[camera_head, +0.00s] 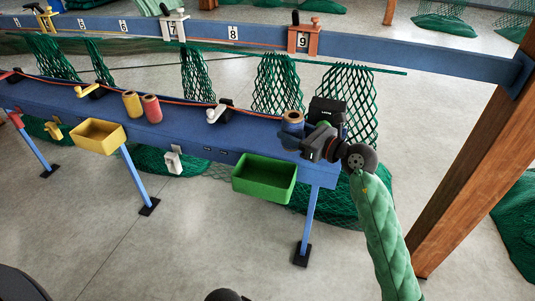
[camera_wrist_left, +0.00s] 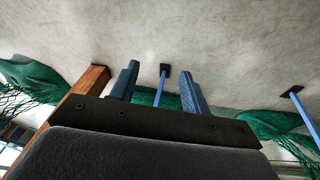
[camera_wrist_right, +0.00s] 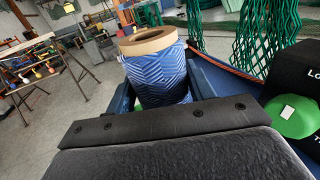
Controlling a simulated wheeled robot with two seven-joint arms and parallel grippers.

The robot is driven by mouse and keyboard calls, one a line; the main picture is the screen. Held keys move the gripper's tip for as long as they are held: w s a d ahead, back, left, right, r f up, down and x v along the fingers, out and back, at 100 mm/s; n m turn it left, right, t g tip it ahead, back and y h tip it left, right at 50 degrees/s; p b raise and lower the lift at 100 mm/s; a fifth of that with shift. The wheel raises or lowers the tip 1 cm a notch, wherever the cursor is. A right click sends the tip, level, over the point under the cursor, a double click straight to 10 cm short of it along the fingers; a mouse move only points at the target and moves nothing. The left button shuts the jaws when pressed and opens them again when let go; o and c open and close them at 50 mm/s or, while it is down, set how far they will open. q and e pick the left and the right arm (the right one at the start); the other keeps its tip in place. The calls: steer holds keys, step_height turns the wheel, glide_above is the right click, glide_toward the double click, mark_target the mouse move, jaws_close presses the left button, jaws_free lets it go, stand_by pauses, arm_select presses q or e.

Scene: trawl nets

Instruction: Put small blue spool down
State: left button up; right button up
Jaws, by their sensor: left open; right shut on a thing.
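The small blue spool (camera_head: 292,122), with a tan cardboard top, is upright at the right end of the long blue beam (camera_head: 200,125). My right gripper (camera_head: 293,139) is shut on it. In the right wrist view the spool (camera_wrist_right: 158,72) sits between the two blue fingers, which hide its lower sides. I cannot tell whether its base touches the beam.
A black box (camera_head: 327,110) stands just behind the right gripper. A yellow spool (camera_head: 132,104) and a red spool (camera_head: 152,108) stand farther left on the beam. A green bin (camera_head: 264,180) and a yellow bin (camera_head: 98,136) hang in front. A wooden post (camera_head: 460,170) rises at right.

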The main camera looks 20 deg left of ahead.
arm_select(q)
steer(key=shift+g+y, duration=0.5)
steer(key=a+r, duration=0.1)
steer(key=s+a+r+p, duration=0.1)
steer(key=a+r+p, duration=0.1)
steer(key=r, duration=0.1)
steer(key=shift+s+a, duration=0.15)
steer(key=shift+s, duration=0.15)
arm_select(e)
steer(key=w+a+f, duration=0.2)
steer(key=a+f, duration=0.5)
steer(key=f, duration=0.1)
steer(key=shift+a+f, duration=0.4)
arm_select(q)
steer(key=shift+w+f, duration=0.1)
steer(key=shift+f, duration=0.1)
arm_select(e)
steer(key=shift+f, duration=0.2)
arm_select(q)
steer(key=shift+w+d+f, duration=0.15)
steer(key=shift+d+f, duration=0.05)
steer(key=shift+d, duration=0.1)
arm_select(e)
steer(key=shift+f, duration=0.2)
arm_select(q)
steer(key=shift+w+d+f, duration=0.1)
steer(key=shift+d+f, duration=0.1)
steer(key=shift+d, duration=0.1)
arm_select(e)
steer(key=shift+f, duration=0.2)
